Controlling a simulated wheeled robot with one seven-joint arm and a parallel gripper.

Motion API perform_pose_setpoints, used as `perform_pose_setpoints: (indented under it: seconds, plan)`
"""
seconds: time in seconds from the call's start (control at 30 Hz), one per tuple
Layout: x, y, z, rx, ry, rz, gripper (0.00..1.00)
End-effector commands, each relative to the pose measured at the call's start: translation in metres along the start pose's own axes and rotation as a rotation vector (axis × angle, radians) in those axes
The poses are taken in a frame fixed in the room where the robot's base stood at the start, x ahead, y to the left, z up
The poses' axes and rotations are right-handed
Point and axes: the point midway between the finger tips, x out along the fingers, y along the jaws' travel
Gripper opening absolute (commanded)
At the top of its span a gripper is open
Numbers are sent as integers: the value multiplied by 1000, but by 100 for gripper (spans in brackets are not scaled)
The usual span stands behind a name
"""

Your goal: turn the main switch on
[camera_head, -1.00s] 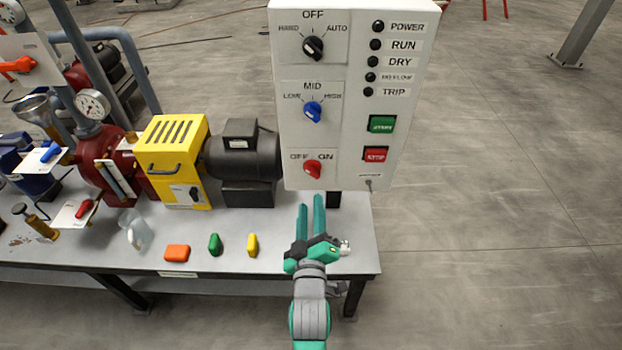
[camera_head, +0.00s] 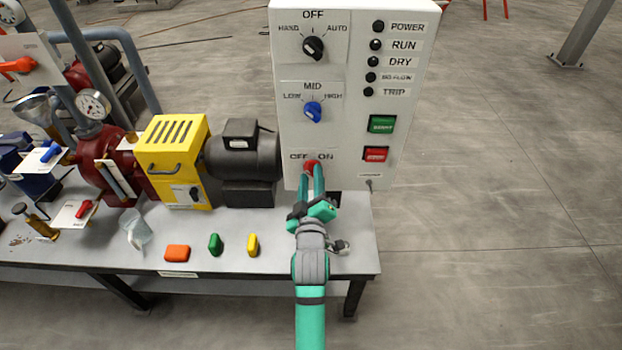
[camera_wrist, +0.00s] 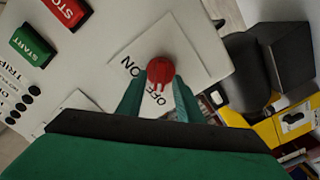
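The main switch is a red rotary knob (camera_head: 312,166) at the lower left of the white control panel (camera_head: 345,100), below the OFF and ON labels. In the wrist view the red knob (camera_wrist: 160,72) sits on a pale plate, its ridge seeming to point toward the OFF label. My gripper (camera_head: 312,178) has reached the panel, and its teal fingers stand one on each side of the knob. In the wrist view my gripper (camera_wrist: 160,86) shows narrow gaps between fingers and knob, so it looks open around it. Contact at the fingertips is hard to tell.
Above are a blue selector (camera_head: 313,112) and a black selector (camera_head: 313,48). Green START (camera_head: 381,124) and red STOP (camera_head: 375,154) buttons are to the right. A dark motor (camera_head: 240,155) stands left of the panel. Orange, green and yellow pieces lie on the table (camera_head: 210,268).

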Motion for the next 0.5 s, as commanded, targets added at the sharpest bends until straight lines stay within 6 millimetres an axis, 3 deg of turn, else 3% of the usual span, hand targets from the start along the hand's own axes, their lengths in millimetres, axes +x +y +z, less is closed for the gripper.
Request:
perform_pose_setpoints:
  seconds: [0.13,0.3,0.5]
  plan:
    - [0,0,0,0,0,0,33]
    - [0,0,0,0,0,0,0]
    - [0,0,0,4,0,0,0]
